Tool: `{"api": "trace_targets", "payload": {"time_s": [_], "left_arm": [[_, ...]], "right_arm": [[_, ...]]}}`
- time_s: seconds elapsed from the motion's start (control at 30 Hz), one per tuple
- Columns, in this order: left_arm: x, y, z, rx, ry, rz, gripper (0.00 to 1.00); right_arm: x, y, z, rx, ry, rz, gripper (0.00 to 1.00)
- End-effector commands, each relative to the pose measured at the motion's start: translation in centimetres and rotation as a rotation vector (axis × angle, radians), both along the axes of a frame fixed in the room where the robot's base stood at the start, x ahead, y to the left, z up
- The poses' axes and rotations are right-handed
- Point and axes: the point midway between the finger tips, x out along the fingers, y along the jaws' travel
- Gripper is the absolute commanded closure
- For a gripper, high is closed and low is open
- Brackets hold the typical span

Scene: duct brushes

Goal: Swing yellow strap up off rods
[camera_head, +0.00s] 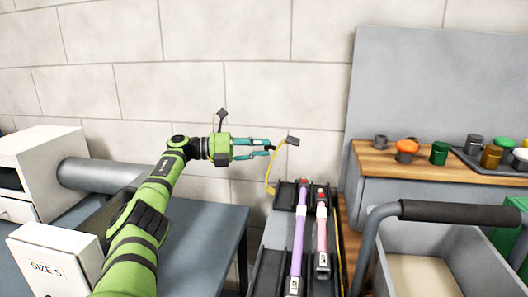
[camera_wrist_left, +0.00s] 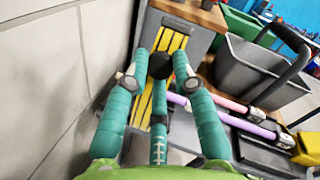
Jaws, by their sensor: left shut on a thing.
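The yellow strap (camera_head: 269,186) rises in a curve from the far left end of the dark rod rack (camera_head: 262,270). Its dark end tab (camera_head: 292,141) is up in the air beside my left gripper (camera_head: 270,148). My left gripper is shut on the strap, near its dark end, above the rack's far end. In the left wrist view a dark piece (camera_wrist_left: 160,66) sits between the fingers, with yellow bands (camera_wrist_left: 171,42) beyond it. A purple rod (camera_head: 299,240) and a pink rod (camera_head: 321,235) lie side by side in the rack, with no strap seen across them. My right gripper is out of view.
A grey bin with a dark handle (camera_head: 458,213) stands right of the rack. A wooden-topped bench (camera_head: 430,170) with several coloured caps is behind it. At the left are a blue-grey table (camera_head: 200,250), a duct and a white SIZE S box (camera_head: 55,262). The block wall is close behind.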

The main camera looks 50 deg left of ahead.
Motion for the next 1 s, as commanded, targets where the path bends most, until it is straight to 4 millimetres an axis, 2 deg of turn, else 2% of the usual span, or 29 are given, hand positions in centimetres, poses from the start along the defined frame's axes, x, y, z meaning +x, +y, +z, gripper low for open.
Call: {"api": "trace_targets", "payload": {"time_s": [0.03, 0.47, 0.5, 0.53, 0.87, 1.0], "left_arm": [[-0.1, 0.4, 0.7, -0.010, -0.021, 0.015, 1.00], [-0.1, 0.5, 0.8, -0.014, -0.026, 0.014, 1.00], [-0.2, 0.5, 0.8, -0.014, -0.026, 0.014, 0.58], [-0.2, 0.5, 0.8, -0.014, -0.025, 0.013, 0.50], [-0.2, 0.4, 0.3, -0.011, -0.014, 0.009, 0.50], [-1.5, 1.3, 0.3, -0.012, -0.012, 0.011, 0.50]], "right_arm": [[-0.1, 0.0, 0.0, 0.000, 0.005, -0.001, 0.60], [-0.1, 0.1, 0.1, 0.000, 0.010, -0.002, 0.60], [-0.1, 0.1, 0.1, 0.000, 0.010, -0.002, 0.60], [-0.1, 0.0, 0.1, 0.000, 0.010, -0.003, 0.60], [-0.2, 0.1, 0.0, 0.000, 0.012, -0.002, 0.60], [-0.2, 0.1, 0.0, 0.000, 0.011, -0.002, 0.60]]}}
